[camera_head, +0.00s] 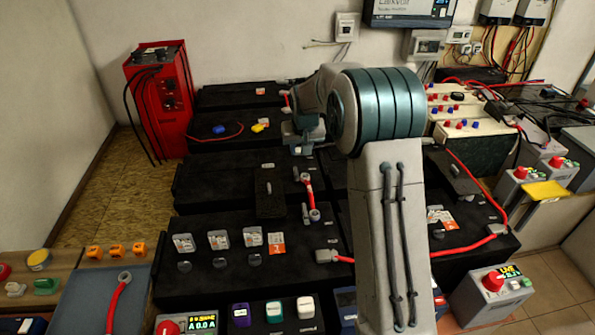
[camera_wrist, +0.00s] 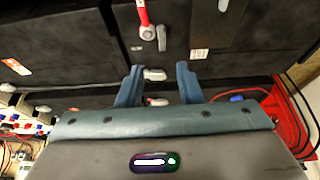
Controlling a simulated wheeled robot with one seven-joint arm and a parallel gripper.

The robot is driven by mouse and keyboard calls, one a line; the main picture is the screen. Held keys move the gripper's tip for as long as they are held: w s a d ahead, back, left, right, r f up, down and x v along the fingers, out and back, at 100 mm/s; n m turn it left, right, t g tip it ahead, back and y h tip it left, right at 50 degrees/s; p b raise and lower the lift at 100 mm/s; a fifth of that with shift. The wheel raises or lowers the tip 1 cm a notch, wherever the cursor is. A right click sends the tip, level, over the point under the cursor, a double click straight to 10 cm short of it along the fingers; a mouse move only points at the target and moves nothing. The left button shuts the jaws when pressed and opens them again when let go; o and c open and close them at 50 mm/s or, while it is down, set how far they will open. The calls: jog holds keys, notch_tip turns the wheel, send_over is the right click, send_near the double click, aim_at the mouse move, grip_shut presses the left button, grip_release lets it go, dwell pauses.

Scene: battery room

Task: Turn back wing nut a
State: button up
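My gripper (camera_wrist: 160,76) is open in the wrist view, its two blue-grey fingers well apart and pointing at the black battery tops. A small pale grey fitting, possibly a wing nut (camera_wrist: 154,74), shows between the fingertips. I cannot tell whether the fingers touch it, and no letter is readable. In the head view my gripper (camera_head: 303,145) hangs over the middle batteries, and my arm partly hides it. A short red link (camera_head: 309,193) with grey ends lies just in front; its end also shows in the wrist view (camera_wrist: 147,32).
A red charger box (camera_head: 160,95) with black cables stands at the back left. Labelled cards (camera_head: 219,240) lie on the front battery. The floor at left is clear.

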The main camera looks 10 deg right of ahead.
aim_at(297, 172)
jog(key=x, duration=1)
jog(key=w+p+x, duration=0.1)
jog(key=x, duration=0.5)
jog(key=shift+a+r, duration=0.15)
jog(key=shift+r, duration=0.05)
grip_shut()
